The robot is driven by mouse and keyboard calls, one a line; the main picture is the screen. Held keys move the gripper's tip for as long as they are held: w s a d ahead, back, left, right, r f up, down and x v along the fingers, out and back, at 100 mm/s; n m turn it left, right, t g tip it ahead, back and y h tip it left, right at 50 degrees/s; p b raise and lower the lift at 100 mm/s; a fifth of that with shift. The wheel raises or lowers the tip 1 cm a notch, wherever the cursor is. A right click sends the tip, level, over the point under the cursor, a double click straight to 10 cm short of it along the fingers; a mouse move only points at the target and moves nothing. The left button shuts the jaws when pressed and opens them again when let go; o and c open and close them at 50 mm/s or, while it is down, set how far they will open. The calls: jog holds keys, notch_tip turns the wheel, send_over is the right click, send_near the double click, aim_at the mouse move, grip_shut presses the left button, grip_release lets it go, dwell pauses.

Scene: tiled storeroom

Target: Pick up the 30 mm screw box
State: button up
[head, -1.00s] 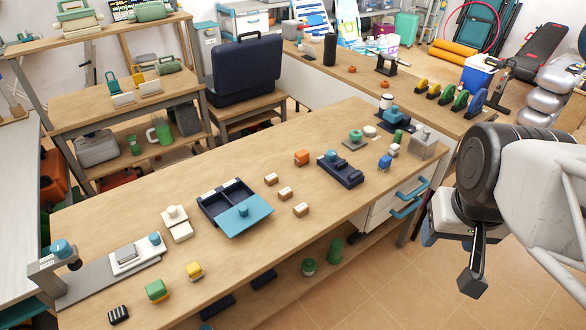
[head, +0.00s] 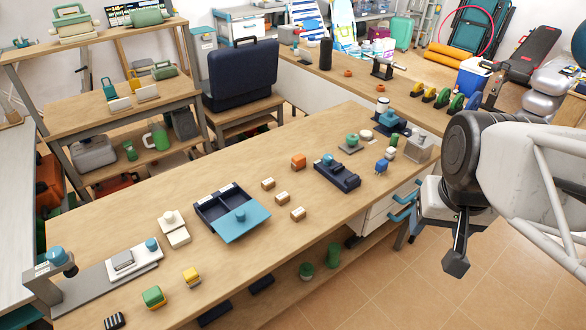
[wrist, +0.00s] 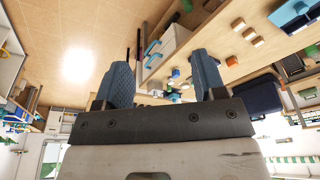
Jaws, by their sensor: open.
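Three small white-and-brown boxes, (head: 268,183), (head: 282,197) and (head: 298,214), lie in a loose row on the workbench (head: 345,215). They look alike, and I cannot read which is the 30 mm screw box. Small boxes also show at the upper right of the wrist view (wrist: 249,33). An orange box (head: 298,162) lies behind the row; a green box (head: 154,297) and a yellow one (head: 191,277) lie near the front left. My gripper (head: 456,262) hangs off the bench's right side, apart from all boxes. In the wrist view its fingers (wrist: 164,78) are spread and empty.
A dark tray with a blue lid (head: 241,222) sits left of the box row. A navy fixture (head: 338,175) stands to its right. A grey block (head: 420,146) and open drawer handles (head: 404,210) are at the bench's right end. Tiled floor (head: 390,285) is free below my gripper.

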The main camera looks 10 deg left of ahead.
jog(key=w+a+f+m, duration=0.1)
jog(key=w+a, duration=0.2)
jog(key=w, duration=0.4)
jog(key=w+a+f+m, duration=0.1)
jog(key=w+a, duration=0.2)
jog(key=w, duration=0.3)
jog(key=m+g, duration=0.3)
jog(key=m, duration=0.3)
send_over(282, 195)
notch_tip(282, 195, down, 25)
jog(key=shift+s+d+f, duration=0.1)
jog(key=shift+d, duration=0.05)
jog(key=shift+f, duration=0.2)
jog(key=shift+f, duration=1.3)
jog(key=shift+f, duration=0.15)
